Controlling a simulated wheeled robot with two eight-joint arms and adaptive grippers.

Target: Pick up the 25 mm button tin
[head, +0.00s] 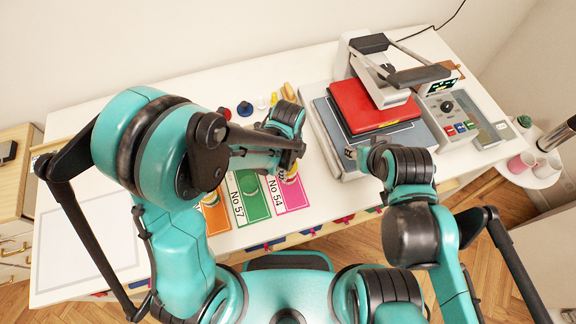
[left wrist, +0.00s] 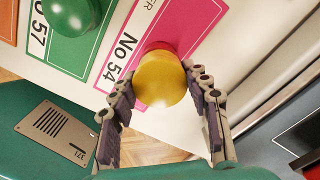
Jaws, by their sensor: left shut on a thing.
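My left gripper (left wrist: 165,105) is shut on a yellow round-topped thing (left wrist: 160,78), with a finger on each side of it. It is over the pink No 54 card (left wrist: 185,22); I cannot tell whether it touches the card. In the head view the left gripper (head: 293,158) is over the same pink card (head: 291,199), and the yellow thing is mostly hidden. No size label is readable, so I cannot tell whether it is the 25 mm button tin. My right gripper (head: 352,153) is beside the press, its fingers too small to judge.
A green knob-like thing (left wrist: 68,14) is on the green No 57 card (head: 250,199), left of the pink one. A heat press with a red pad (head: 368,104) stands at the right. Small coloured pieces, including a blue one (head: 245,108), stand at the back.

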